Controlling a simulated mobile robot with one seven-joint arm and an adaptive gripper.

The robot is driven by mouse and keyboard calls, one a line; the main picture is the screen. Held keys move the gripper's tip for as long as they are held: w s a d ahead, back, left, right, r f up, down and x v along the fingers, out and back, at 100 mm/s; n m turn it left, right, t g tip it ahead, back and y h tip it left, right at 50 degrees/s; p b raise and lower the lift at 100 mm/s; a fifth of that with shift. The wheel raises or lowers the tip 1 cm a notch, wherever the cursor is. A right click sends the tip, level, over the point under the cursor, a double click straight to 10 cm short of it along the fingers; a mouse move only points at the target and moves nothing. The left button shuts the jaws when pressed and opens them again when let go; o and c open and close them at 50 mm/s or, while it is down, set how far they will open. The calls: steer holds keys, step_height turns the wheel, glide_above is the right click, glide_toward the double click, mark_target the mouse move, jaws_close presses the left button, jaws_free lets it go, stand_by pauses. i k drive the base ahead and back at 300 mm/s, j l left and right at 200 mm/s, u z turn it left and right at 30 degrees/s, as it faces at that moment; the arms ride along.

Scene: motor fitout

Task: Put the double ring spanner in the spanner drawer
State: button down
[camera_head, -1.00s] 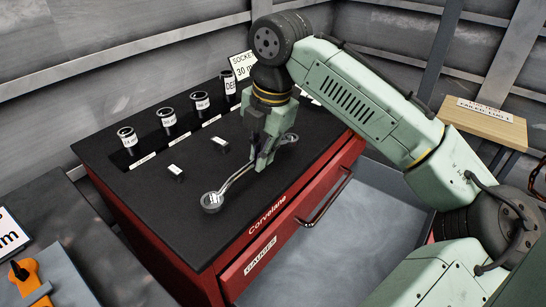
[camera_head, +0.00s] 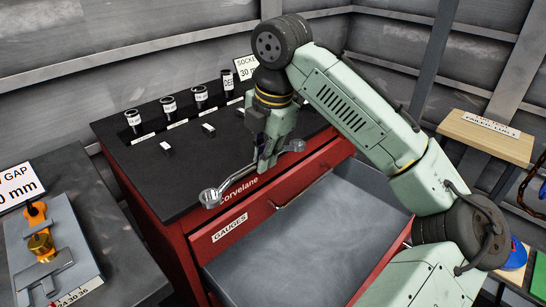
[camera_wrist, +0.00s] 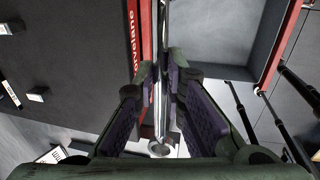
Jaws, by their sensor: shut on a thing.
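The double ring spanner (camera_head: 236,180) is a long silvery tool with a ring at each end. My gripper (camera_head: 263,163) is shut on its middle and holds it along the front edge of the red cabinet, apparently clear of the top. In the wrist view the spanner (camera_wrist: 158,100) runs between the purple-padded fingers, with one ring near the bottom. An open drawer (camera_head: 310,235) with a bare grey floor lies below and in front of it. This drawer's own label is not visible. The closed drawer above it reads GAUGES (camera_head: 229,228).
Several labelled sockets (camera_head: 168,105) stand along the back of the black cabinet top (camera_head: 185,185), with small label blocks (camera_head: 208,129) before them. A grey bench (camera_head: 85,190) with an orange-and-grey fixture (camera_head: 40,245) is at left. A wooden shelf (camera_head: 487,138) is at right.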

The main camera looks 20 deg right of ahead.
mark_target(344, 257)
steer(key=k+j, duration=0.15)
steer(key=k, duration=0.4)
steer(key=k+j, duration=0.15)
steer(key=k, duration=0.4)
